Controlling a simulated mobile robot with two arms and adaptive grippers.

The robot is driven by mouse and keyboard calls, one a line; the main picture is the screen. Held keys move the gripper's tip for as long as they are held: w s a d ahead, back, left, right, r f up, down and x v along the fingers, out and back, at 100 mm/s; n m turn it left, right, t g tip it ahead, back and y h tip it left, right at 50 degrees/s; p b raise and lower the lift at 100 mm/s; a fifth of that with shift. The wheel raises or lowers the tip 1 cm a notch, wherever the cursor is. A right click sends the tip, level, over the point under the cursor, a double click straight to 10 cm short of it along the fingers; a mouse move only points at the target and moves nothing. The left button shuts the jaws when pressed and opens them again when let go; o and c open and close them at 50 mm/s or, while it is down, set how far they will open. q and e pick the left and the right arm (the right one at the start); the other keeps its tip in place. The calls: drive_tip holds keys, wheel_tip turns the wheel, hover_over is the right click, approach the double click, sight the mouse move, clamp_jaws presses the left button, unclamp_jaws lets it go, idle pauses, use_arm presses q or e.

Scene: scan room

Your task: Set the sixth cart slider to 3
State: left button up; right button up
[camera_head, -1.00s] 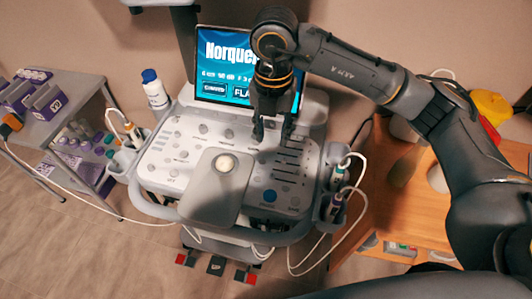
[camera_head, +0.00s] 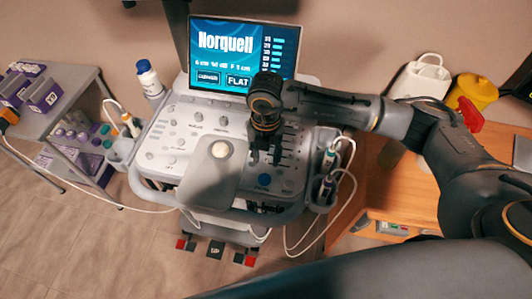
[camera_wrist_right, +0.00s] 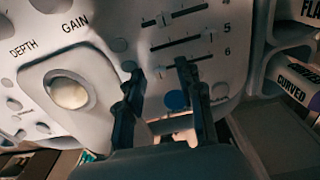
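The cart's control panel (camera_head: 165,145) has a column of horizontal sliders on its right side. In the right wrist view the lower sliders show, with the numbers 5 and 6 beside them. The sixth slider (camera_wrist_right: 196,59) is the lowest, close to my fingertips and partly hidden by them. Its knob seems to be at its left part, but I cannot read its setting. My right gripper (camera_head: 265,157) points down over the panel's right half. In the wrist view the right gripper (camera_wrist_right: 157,75) has its fingers apart, with nothing held between them. My left gripper is not in view.
The screen (camera_head: 242,55) stands behind the panel. A blue button (camera_wrist_right: 176,100) and a trackball (camera_wrist_right: 70,93) lie near the gripper. Probes with cables (camera_head: 330,165) hang at the cart's right side. A bottle (camera_head: 148,78) stands at left. A wooden desk (camera_head: 385,195) is at right.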

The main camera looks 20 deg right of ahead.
sight(290, 167)
clamp_jaws()
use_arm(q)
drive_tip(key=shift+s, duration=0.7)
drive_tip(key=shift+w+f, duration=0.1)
use_arm(e)
drive_tip(key=shift+s+d, duration=0.1)
drive_tip(key=s+d, duration=0.2)
drive_tip(key=d, duration=0.1)
drive_tip(key=s+d+b, duration=0.1)
drive_tip(key=d, duration=0.1)
drive_tip(key=shift+d, duration=0.2)
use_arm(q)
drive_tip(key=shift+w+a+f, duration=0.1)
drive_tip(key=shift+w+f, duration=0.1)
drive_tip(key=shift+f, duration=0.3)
use_arm(e)
drive_tip(key=shift+a, duration=0.1)
unclamp_jaws()
drive_tip(key=shift+s+d, duration=0.1)
drive_tip(key=shift+d, duration=0.1)
